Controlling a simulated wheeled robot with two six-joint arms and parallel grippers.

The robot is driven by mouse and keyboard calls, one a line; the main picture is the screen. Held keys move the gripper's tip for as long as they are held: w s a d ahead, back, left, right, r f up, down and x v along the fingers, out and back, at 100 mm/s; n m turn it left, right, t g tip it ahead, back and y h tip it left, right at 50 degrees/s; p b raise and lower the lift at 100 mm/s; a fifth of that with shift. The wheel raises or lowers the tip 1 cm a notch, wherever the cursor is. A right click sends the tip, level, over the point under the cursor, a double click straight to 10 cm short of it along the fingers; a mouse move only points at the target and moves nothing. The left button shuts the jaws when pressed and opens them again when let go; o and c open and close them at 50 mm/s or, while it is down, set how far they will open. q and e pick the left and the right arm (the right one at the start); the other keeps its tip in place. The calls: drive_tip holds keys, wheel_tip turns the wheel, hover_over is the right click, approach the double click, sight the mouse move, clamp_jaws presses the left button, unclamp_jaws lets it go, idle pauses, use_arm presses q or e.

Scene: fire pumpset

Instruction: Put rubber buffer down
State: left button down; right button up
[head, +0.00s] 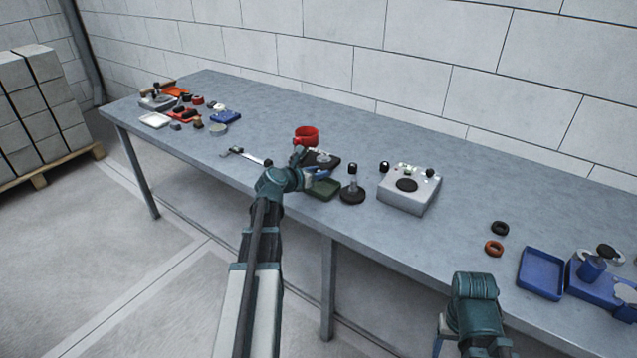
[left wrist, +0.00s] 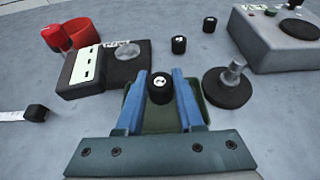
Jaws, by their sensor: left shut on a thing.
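My left gripper (head: 318,172) is over the front edge area of the table. In the left wrist view its two blue fingers (left wrist: 160,95) are shut on a small black rubber buffer (left wrist: 160,88) with a white mark on its top. Behind the fingers lies a dark green tray (left wrist: 138,120), which also shows in the head view (head: 322,190). I cannot tell whether the buffer touches the tray. Two similar black cylinders (left wrist: 179,44) (left wrist: 209,24) stand on the table beyond. Part of my right arm shows at lower right, but its fingers are not seen.
A black block with a pale label (left wrist: 90,68) and a red ring (head: 306,136) are close behind the gripper. A black round base with a metal stem (head: 352,188) stands right of the tray. A grey box (head: 410,190) is further right.

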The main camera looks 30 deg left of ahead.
use_arm(q)
drive_tip(key=shift+f+b, duration=1.75)
drive_tip(key=shift+f, duration=0.2)
drive_tip(key=c, duration=0.5)
unclamp_jaws()
drive_tip(key=shift+r, duration=0.1)
drive_tip(key=shift+s+r, duration=0.1)
drive_tip(key=shift+r, duration=0.15)
drive_tip(key=p+v, duration=0.4)
drive_tip(key=v, duration=0.7)
drive_tip(key=shift+s+p, duration=0.35)
